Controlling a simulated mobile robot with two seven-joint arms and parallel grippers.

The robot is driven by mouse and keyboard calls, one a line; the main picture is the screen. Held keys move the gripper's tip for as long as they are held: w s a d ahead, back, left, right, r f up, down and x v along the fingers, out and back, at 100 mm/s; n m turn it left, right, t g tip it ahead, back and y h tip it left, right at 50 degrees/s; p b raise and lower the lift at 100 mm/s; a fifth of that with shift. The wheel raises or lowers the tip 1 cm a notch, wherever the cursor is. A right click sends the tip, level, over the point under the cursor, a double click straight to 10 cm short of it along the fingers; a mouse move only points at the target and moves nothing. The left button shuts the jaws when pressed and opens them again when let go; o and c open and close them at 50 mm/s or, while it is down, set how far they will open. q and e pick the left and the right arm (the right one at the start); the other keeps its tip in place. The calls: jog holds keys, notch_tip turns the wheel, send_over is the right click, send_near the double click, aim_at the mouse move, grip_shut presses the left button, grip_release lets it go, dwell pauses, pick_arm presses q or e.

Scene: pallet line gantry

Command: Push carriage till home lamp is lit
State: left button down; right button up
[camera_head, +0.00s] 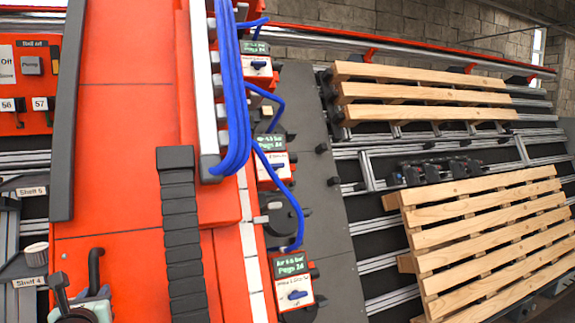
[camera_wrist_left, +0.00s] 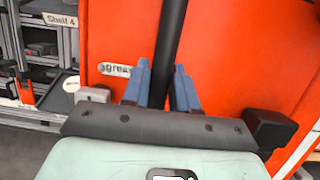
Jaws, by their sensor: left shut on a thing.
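The large orange-red carriage (camera_head: 125,140) fills the left middle of the head view. It also fills most of the left wrist view (camera_wrist_left: 245,50). A dark handle bar (camera_wrist_left: 170,35) stands in front of the carriage face in the left wrist view; its curved end (camera_head: 95,262) shows at the lower left of the head view. My left gripper (camera_wrist_left: 162,85) is shut on this bar, with one blue-grey finger on each side. In the head view, only part of this gripper (camera_head: 92,308) shows at the bottom edge. No lit home lamp can be made out. My right gripper is out of view.
Blue hoses (camera_head: 233,90) hang beside several white valve boxes (camera_head: 293,293) with green displays. Wooden pallets (camera_head: 480,225) lie on rails at the right. Shelf fittings labelled Shelf 4 and Shelf 5 (camera_head: 30,190) stand close at the left. A black segmented cable chain (camera_head: 182,240) runs down the carriage.

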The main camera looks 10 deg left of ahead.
pick_arm(q)
jog(key=shift+w+d+h, duration=0.15)
jog(key=shift+w+d, duration=0.3)
jog(key=shift+d, duration=0.3)
jog(key=shift+w+d+h, duration=0.15)
jog(key=shift+w+d, duration=0.3)
jog(key=shift+d, duration=0.3)
jog(key=shift+s+a, duration=0.15)
jog(key=shift+a, duration=0.2)
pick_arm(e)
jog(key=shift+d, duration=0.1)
pick_arm(q)
jog(key=c, duration=0.5)
grip_release()
jog(key=shift+s+a, duration=0.15)
jog(key=shift+a, duration=0.05)
jog(key=shift+d, duration=0.1)
jog(key=p, duration=0.3)
send_near(119, 284)
jog(key=shift+s+d+r, duration=0.8)
jog(key=shift+s+r, duration=1.05)
jog(key=shift+s, duration=0.2)
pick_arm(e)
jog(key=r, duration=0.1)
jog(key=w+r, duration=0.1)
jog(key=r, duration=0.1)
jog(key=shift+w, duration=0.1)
